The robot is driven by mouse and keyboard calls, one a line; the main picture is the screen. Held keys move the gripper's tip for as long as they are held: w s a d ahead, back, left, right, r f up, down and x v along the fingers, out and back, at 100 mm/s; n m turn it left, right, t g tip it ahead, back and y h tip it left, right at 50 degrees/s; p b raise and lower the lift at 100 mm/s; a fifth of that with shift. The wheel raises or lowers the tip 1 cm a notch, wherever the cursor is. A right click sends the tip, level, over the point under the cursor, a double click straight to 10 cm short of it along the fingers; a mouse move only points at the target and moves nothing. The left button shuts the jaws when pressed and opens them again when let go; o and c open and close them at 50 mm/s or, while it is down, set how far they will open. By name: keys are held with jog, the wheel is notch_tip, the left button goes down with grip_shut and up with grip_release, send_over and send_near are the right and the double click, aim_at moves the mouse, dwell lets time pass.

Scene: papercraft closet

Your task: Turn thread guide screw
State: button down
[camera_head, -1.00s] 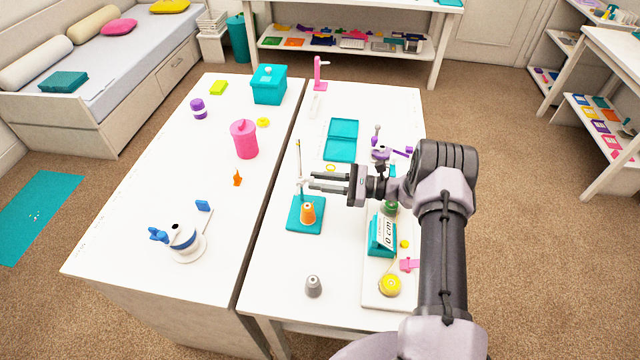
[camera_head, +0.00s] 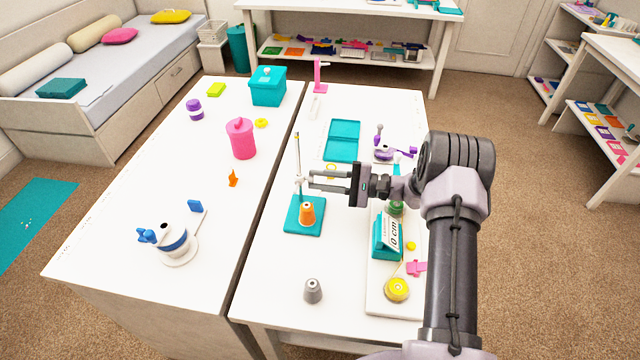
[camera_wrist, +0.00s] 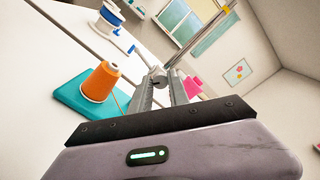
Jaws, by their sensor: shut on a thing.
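A thread stand with a square teal base (camera_head: 292,222) carries an orange thread cone (camera_head: 307,211) and a thin upright post (camera_head: 298,150). The thread guide screw (camera_wrist: 158,79) is a small grey knob on the post. My gripper (camera_head: 309,180) reaches in level from the right at the post. Its fingers are shut on the screw; the wrist view shows the knob between the fingertips (camera_wrist: 160,84). In the head view the screw is mostly hidden at the fingertips. In the wrist view the orange cone (camera_wrist: 100,82) and teal base (camera_wrist: 78,103) are left of the fingers.
A grey cone (camera_head: 313,290) stands in front on the same table. A white board with a teal scale (camera_head: 386,238) and yellow spool (camera_head: 397,288) lies under my arm. A teal tray (camera_head: 342,140) lies behind. A table seam is left of the stand.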

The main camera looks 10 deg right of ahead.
jog(key=shift+n, duration=0.4)
jog(key=c, duration=1.2)
grip_release()
jog(key=shift+c, duration=0.2)
jog(key=shift+d, duration=0.1)
jog(key=p+v, duration=0.2)
jog(key=v, duration=1.5)
jog(key=shift+s+d+p, duration=0.1)
jog(key=shift+d+p, duration=0.05)
jog(key=shift+p, duration=0.25)
